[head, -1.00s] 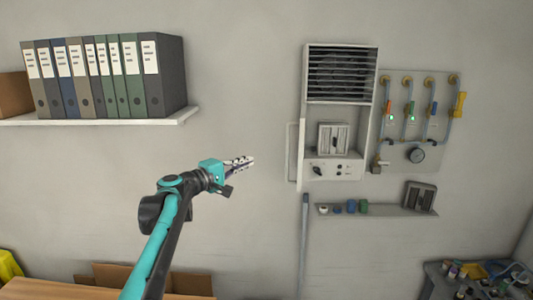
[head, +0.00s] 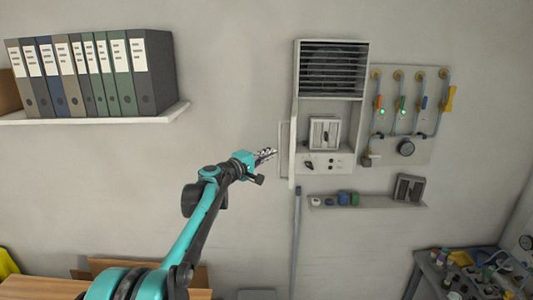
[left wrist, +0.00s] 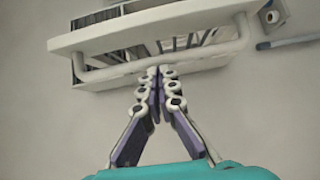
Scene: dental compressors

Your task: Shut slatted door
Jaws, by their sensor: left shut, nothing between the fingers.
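A white wall cabinet (head: 298,110) has dark slats (head: 333,68) across its top, and a lower bay with a small ribbed panel (head: 324,132) is exposed. A pale upright edge with a bar handle (head: 284,150) stands along its left side. I cannot tell whether this edge belongs to the slatted door. The handle (left wrist: 105,74) also runs across the left wrist view. My left gripper (head: 272,153) is shut and empty, its tips close to the handle; contact is unclear. My right gripper is not in view.
A narrow shelf (head: 385,203) with small jars is below, and a grey pipe (head: 296,240) runs down the wall. A binder shelf (head: 120,116) is at left.

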